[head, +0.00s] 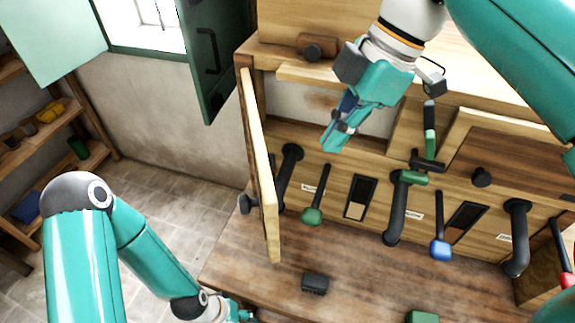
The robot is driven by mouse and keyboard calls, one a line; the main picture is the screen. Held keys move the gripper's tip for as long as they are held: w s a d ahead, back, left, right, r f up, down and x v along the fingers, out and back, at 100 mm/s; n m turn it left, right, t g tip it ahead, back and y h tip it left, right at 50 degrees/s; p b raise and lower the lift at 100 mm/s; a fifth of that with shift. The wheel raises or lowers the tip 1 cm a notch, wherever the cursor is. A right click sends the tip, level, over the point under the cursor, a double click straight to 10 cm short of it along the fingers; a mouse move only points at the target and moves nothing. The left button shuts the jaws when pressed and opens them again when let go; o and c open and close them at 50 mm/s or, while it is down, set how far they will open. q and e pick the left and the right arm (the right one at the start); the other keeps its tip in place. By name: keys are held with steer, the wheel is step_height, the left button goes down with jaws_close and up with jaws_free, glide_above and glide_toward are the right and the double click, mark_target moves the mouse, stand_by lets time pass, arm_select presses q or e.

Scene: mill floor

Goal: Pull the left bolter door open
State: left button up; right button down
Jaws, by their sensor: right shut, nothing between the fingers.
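The left bolter door (259,165) is a pale wooden panel at the left end of the wooden bolter. It stands swung out from the front and I see it nearly edge-on. A dark knob (244,204) sticks out on its left face. Beside it the bolter's opening (305,105) shows a pale inside. My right gripper (328,143) is shut and empty in front of this opening, to the right of the door and apart from it. My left gripper (243,317) is at the bottom edge, mostly cut off, so its fingers do not show clearly.
Dark spouts (287,178) and levers with green (312,215), blue (441,248) and red ends stick out of the front. A small dark block (315,284) lies on the wooden bench (290,255). Shelves (50,135) stand far left; the floor (170,190) between is clear.

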steer(key=s+a+f, duration=0.1)
steer(key=a+f, duration=0.6)
steer(key=f, duration=0.2)
steer(key=shift+s, duration=0.4)
steer(key=shift+a, duration=0.1)
